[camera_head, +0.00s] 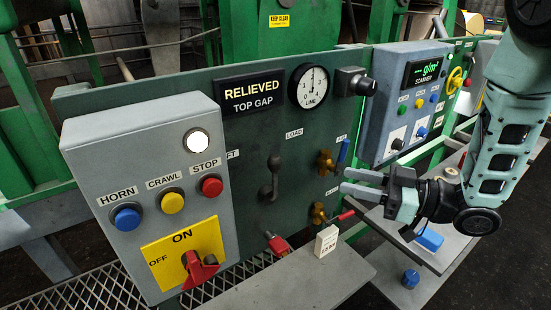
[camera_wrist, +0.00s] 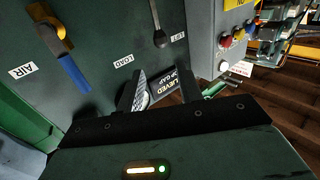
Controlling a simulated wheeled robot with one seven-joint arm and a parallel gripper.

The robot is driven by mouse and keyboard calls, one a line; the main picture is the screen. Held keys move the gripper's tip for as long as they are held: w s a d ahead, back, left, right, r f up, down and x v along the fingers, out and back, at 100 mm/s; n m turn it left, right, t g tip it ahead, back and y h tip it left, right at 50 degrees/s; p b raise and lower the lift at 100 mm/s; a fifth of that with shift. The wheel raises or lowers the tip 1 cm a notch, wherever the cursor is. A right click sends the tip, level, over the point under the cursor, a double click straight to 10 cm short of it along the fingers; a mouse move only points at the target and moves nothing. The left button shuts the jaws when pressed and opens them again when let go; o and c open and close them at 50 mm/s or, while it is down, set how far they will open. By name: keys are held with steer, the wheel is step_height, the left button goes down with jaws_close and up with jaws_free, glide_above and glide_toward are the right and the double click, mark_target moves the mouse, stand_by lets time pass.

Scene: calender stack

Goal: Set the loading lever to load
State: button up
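The loading lever (camera_head: 269,178) is dark, with a rounded knob, on the green panel. It stands near upright below the LOAD label (camera_head: 294,133); the LIFT label (camera_head: 233,154) is to its left, partly hidden by the grey box. In the wrist view the lever's knob (camera_wrist: 160,39) shows near the top edge, closer to the LIFT label (camera_wrist: 178,37) than to the LOAD label (camera_wrist: 123,61). I cannot tell its exact setting. My gripper (camera_head: 344,180) is open and empty, right of the lever and apart from it, with its fingers pointing left.
A valve with a blue handle (camera_head: 343,152) and one with a red handle (camera_head: 345,215) stick out near my fingers. The grey button box (camera_head: 110,165) stands at left, the scanner box (camera_head: 395,85) at right. A grey shelf (camera_head: 320,275) juts out below, with a small white block (camera_head: 327,242).

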mark_target(276, 164)
steer(key=p+x, duration=0.5)
steer(key=x, duration=1)
steer(key=shift+a+p, duration=0.3)
steer(key=shift+p, duration=0.05)
steer(key=shift+x, duration=0.75)
steer(key=shift+c, duration=0.4)
jaws_close()
steer(key=shift+w+d+f, duration=0.1)
steer(key=shift+f, duration=0.05)
